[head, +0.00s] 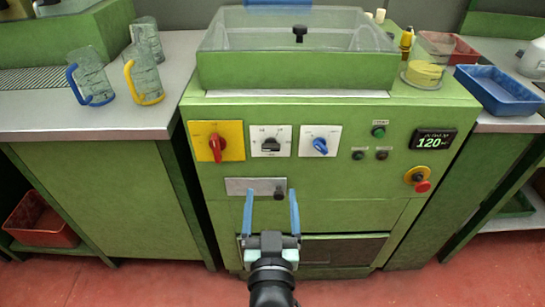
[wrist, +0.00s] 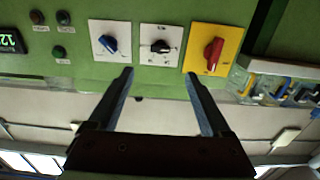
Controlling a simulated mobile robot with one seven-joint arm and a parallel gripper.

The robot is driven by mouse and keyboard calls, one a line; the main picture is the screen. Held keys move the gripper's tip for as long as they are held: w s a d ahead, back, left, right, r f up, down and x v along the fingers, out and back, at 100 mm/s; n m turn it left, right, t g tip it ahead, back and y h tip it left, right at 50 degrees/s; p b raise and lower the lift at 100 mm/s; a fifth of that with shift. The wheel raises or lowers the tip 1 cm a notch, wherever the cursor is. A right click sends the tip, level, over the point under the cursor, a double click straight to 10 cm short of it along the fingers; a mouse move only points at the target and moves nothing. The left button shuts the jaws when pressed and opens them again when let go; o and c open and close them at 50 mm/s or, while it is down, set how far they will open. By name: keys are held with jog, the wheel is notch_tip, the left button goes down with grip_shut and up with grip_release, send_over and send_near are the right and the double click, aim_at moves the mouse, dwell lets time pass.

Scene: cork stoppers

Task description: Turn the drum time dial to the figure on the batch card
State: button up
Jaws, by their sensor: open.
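A row of three dials is on the green machine's front panel. A red knob on a yellow plate (head: 216,148) is at the left, a black knob on a white plate (head: 270,145) is in the middle, and a blue knob on a white plate (head: 320,147) is at the right. Their markings are too small to read, and I cannot tell which is the drum time dial. I cannot make out a batch card. My gripper (head: 271,195) is open and empty, below the dials and apart from them. The wrist view shows the dials in reversed order beyond the open fingers (wrist: 165,78).
A display (head: 434,139) reads 120. Small buttons (head: 378,131) and a red stop button (head: 422,186) are on the panel's right. Jugs (head: 92,80) and a blue tray (head: 498,90) stand on side counters.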

aim_at(272, 150)
jog(key=w+b, duration=0.2)
jog(key=w, duration=1)
jog(key=shift+w+r, duration=0.15)
jog(key=shift+w, duration=0.15)
grip_shut()
jog(key=shift+m, duration=0.3)
jog(key=m+p, duration=0.2)
jog(key=m, duration=0.3)
jog(key=shift+m, duration=0.3)
jog(key=m+p, duration=0.2)
jog(key=m, duration=0.3)
jog(key=shift+d+p, duration=0.15)
jog(key=shift+p, duration=0.25)
jog(key=shift+f+m, duration=0.2)
jog(key=shift+m, duration=0.2)
